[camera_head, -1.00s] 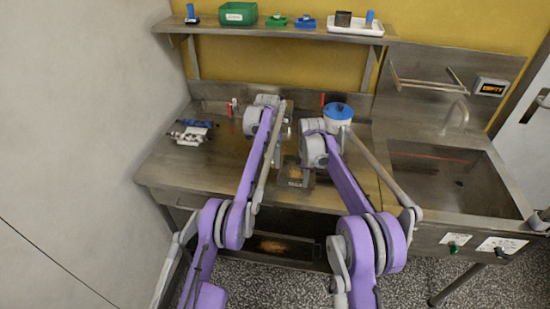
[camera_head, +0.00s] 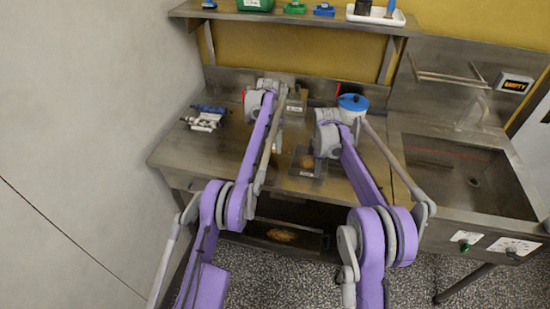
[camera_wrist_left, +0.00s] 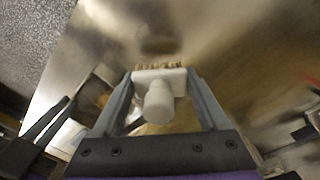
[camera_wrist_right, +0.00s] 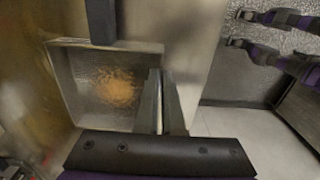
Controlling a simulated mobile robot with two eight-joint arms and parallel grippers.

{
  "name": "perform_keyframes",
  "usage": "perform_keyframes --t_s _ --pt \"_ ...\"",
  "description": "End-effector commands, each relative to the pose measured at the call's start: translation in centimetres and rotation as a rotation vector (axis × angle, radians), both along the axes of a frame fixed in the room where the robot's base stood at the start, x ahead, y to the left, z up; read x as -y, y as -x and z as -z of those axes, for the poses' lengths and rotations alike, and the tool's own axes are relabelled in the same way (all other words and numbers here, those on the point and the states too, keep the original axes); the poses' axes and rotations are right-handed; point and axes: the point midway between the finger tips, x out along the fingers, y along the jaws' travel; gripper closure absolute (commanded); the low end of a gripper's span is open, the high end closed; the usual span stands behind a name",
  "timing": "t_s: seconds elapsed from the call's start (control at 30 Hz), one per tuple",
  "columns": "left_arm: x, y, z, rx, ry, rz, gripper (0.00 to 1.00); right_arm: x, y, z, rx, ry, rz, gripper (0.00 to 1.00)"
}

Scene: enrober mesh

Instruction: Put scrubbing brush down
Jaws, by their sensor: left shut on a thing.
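The scrubbing brush (camera_wrist_left: 160,88) is white with a rounded knob handle and tan bristles. My left gripper (camera_wrist_left: 160,76) is shut on it, with a finger on each side of its body. The knob points toward the left wrist camera and the bristles face away, over the blurred metal surface. I cannot tell whether the bristles touch it. In the head view, my left wrist (camera_head: 262,98) is over the back of the worktop and hides the brush. My right gripper (camera_wrist_right: 162,75) looks shut, its fingers close together beside a metal tray with an orange-brown patch (camera_wrist_right: 115,88).
The steel worktop (camera_head: 215,160) has white and blue items (camera_head: 206,118) at left and a blue-lidded pot (camera_head: 353,103) at the back. A sink (camera_head: 470,175) is at right. A shelf (camera_head: 300,17) runs above. The front left worktop is clear.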

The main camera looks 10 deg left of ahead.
Motion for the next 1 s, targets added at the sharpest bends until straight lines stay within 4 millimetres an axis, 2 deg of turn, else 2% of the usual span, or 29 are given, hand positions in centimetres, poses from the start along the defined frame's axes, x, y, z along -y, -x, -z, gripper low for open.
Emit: perform_keyframes --t_s 0.2,0.3,0.47,0.57,0.8,1.0 --pt "-5.5 2.1 -3.1 0.003 -0.001 -0.362 1.00 0.0 0.0 0.1 0.000 -0.001 0.000 1.00" --pt "-7.5 3.3 -4.1 0.004 0.000 -0.515 1.00 0.0 0.0 0.1 0.000 -0.001 0.000 1.00" --pt "-9.3 4.7 -4.9 0.007 0.002 -0.665 1.00 0.0 0.0 0.1 0.000 -0.001 0.000 1.00" --pt "-9.6 4.9 -3.8 0.007 0.002 -0.696 1.00 0.0 0.0 0.1 0.000 0.000 0.000 1.00" --pt "-9.6 4.9 0.3 0.007 0.002 -0.697 1.00 0.0 0.0 0.1 0.000 0.000 0.000 1.00" --pt "-9.6 4.9 1.9 0.007 0.002 -0.696 1.00 0.0 0.0 0.1 0.001 0.000 0.000 1.00"
